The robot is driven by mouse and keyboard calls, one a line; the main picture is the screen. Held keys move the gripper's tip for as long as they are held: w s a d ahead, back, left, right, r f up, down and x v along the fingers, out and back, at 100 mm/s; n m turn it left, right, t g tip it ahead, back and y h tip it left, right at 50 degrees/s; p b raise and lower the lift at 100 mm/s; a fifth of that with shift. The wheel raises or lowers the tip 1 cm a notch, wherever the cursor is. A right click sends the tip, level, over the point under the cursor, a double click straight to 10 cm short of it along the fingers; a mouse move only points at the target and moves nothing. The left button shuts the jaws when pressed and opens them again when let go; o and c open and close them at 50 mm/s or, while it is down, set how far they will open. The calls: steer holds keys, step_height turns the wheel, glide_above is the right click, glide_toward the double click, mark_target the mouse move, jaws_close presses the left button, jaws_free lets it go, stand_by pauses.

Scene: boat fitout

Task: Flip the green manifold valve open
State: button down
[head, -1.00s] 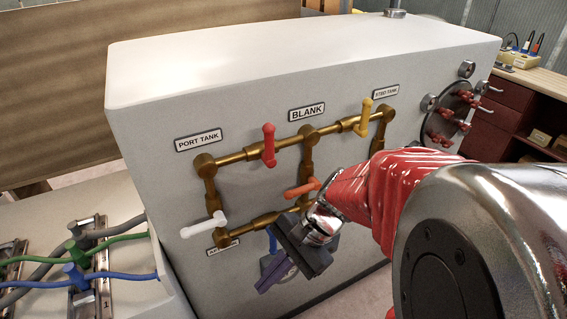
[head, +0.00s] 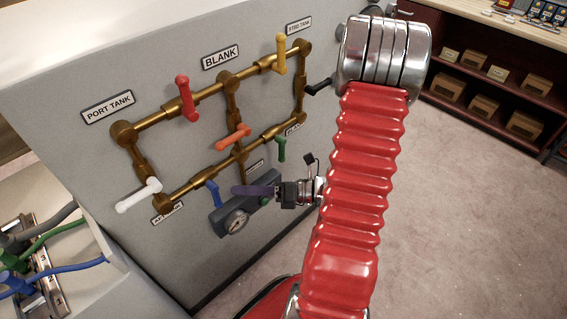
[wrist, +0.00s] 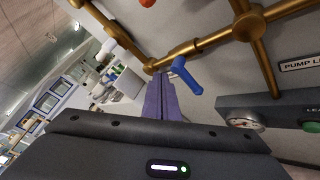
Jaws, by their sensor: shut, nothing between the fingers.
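The green valve handle (head: 281,148) shows in the head view on the lower right of the brass manifold (head: 232,128), hanging down from the lower pipe near a partly hidden label. My gripper (head: 236,191) is below and left of it, its purple fingers shut with nothing between them. In the wrist view the shut fingers (wrist: 161,98) point toward the lower brass pipe (wrist: 188,51), close to the blue handle (wrist: 186,76). The blue handle also shows in the head view (head: 212,194), just left of my fingertips. The green handle is not seen in the wrist view.
Red (head: 187,98), yellow (head: 280,55), orange (head: 232,137), white (head: 139,195) and black (head: 319,86) handles sit on the same manifold. A gauge panel (head: 235,222) lies just below my fingers. The floor (head: 450,200) at right is open.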

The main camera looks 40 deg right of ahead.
mark_target(281, 149)
steer(key=s+d+f+m+t+h, duration=0.2)
steer(key=d+f+m+h, duration=0.3)
steer(key=d+m, duration=0.3)
steer(key=s+d+f+m+t+h, duration=0.2)
steer(key=d+f+m+t+h, duration=0.1)
steer(key=d+m+h, duration=0.3)
steer(key=shift+s+d+f+m, duration=0.3)
steer(key=shift+d+f+m, duration=0.65)
steer(key=shift+m, duration=0.25)
steer(key=shift+w, duration=0.1)
steer(key=w+d, duration=0.4)
steer(key=w, duration=0.6)
steer(key=shift+w, duration=0.35)
